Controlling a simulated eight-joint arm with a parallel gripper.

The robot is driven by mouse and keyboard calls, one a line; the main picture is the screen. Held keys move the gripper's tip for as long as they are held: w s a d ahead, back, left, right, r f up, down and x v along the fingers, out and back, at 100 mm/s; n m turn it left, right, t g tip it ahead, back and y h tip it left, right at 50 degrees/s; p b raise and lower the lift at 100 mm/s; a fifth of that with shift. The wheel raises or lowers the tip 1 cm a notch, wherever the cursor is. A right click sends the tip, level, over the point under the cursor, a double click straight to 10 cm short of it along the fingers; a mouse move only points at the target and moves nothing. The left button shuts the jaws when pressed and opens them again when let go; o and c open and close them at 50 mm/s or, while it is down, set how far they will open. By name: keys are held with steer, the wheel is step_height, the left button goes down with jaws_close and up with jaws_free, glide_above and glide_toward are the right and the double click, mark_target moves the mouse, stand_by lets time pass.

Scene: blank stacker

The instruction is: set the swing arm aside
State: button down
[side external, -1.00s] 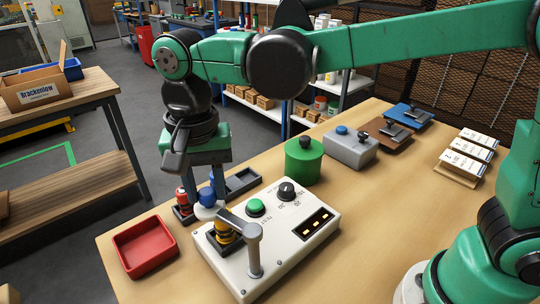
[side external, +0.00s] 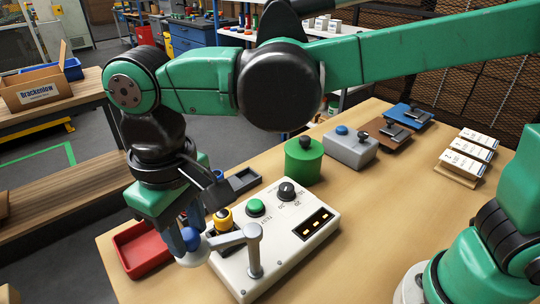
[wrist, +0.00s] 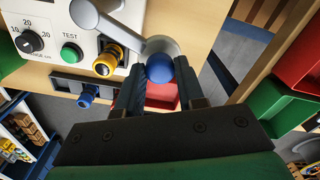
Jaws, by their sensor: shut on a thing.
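The swing arm (side external: 226,241) is a grey bar on an upright post at the front of the pale control box (side external: 290,255). It points left past the box's edge, with a blue ball knob (side external: 190,238) at its free end. My gripper (wrist: 158,76) is shut on the blue knob (wrist: 159,66), with one finger on each side. A yellow-and-black part (side external: 222,219) stands upright on the box, clear of the bar; it also shows in the wrist view (wrist: 108,60).
A red tray (side external: 128,240) lies left of the box, partly hidden by my gripper. A dark grey tray (side external: 243,180) sits behind the box. A green cylinder (side external: 303,165) and a grey block (side external: 350,150) stand farther back. The table's right side has free room.

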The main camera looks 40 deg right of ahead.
mark_target(194, 248)
steer(key=shift+s+a+n, duration=0.15)
steer(key=shift+s+n, duration=0.55)
steer(key=shift+n, duration=0.4)
steer(key=shift+s+a+n, duration=0.1)
steer(key=shift+s+n, duration=0.6)
steer(key=shift+n, duration=0.4)
steer(key=shift+s, duration=0.1)
steer(key=c, duration=0.5)
jaws_free()
steer(key=shift+c, duration=0.2)
steer(key=shift+r, duration=2.8)
steer(key=w+d+f+m+t, duration=0.1)
steer(key=d+f+m+t, duration=0.1)
steer(key=d, duration=0.6)
steer(key=w+d+f+m+t, duration=0.1)
steer(key=d+m, duration=0.3)
steer(key=d, duration=0.4)
steer(key=w+d+f+m+t, duration=0.1)
steer(key=d+f+m+t, duration=0.2)
steer(key=d, duration=0.5)
steer(key=shift+f+t, duration=0.4)
steer(key=shift+t, duration=0.2)
